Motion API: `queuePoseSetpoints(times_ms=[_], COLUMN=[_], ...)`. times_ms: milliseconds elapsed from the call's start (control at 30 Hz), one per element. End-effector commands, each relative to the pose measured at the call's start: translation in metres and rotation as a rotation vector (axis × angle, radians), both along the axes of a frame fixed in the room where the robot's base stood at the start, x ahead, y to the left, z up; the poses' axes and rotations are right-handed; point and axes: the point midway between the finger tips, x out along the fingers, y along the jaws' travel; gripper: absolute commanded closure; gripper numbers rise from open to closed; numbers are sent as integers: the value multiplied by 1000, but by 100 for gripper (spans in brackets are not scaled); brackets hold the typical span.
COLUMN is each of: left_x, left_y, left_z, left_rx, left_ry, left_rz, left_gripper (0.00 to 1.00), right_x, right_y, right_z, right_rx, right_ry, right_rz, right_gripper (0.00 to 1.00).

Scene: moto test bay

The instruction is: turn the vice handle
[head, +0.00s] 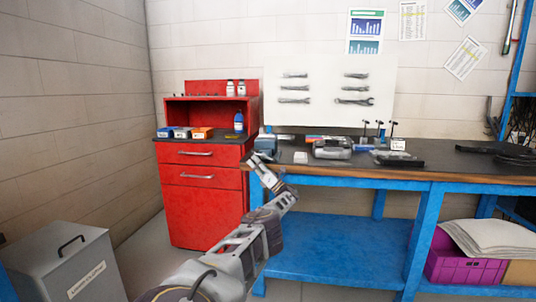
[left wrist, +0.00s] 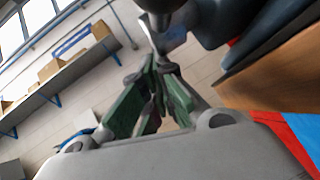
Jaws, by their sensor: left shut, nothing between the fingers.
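The vice (head: 265,143) is a blue-grey block at the left end of the bench top. In the left wrist view its dark body (left wrist: 230,22) fills part of the top right, blurred. A grey metal piece (left wrist: 168,40), perhaps the vice handle, shows just beyond the fingertips; I cannot tell whether they touch it. My left gripper (head: 257,160) is at the bench's front left corner, just below and in front of the vice. It is shut and empty, its green finger pads (left wrist: 155,85) close together in the left wrist view. My right gripper is in neither view.
The blue-framed workbench (head: 350,172) carries a grey machine (head: 332,149) and a black tray (head: 398,159) right of the vice. A red tool cabinet (head: 200,205) stands left of the bench. A grey bin (head: 75,260) is at the lower left.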

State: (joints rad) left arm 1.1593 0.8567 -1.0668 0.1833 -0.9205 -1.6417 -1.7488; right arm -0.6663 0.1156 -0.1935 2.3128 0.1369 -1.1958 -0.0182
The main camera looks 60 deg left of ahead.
Motion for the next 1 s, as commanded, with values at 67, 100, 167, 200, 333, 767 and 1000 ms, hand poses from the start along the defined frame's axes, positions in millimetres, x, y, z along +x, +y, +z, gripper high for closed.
queuePoseSetpoints(times_ms=[67,100,167,200,333,767,1000], left_x=[-1,-1,-1,-1,-1,-2,-3], left_y=[1,1,1,1,1,2,3], left_z=[0,0,1,1,2,4,6], left_rx=[6,9,14,17,25,61,94], left_ry=[7,11,16,21,33,78,121], left_rz=[1,1,1,1,1,2,2], left_gripper=[100,100,100,100,100,100,100], right_x=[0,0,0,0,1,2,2], right_y=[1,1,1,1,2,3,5], right_z=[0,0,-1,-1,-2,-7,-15], right_rx=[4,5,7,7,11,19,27], right_ry=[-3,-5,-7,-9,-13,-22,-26], right_rz=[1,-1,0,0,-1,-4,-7], right_gripper=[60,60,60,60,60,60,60])
